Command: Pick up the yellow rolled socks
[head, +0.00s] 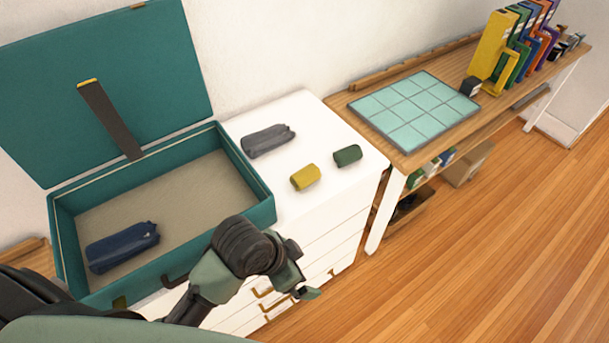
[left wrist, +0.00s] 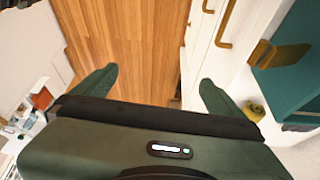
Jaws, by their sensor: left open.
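The yellow rolled socks (head: 305,177) lie on the white dresser top, between a dark grey roll (head: 268,140) and a green roll (head: 348,155). My left gripper (head: 303,278) is in front of the dresser, lower than its top and apart from the socks. In the left wrist view its two fingers (left wrist: 156,86) are spread with nothing between them. A small yellow item, seemingly the socks (left wrist: 254,109), shows there beside the right finger, partly hidden. My right gripper is not in view.
An open teal suitcase (head: 262,207) stands on the dresser's left part with a navy roll (head: 122,247) inside. A wooden bench (head: 408,156) at right bears a tiled mat (head: 414,112) and colourful binders (head: 492,45). The wooden floor (head: 480,240) is clear.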

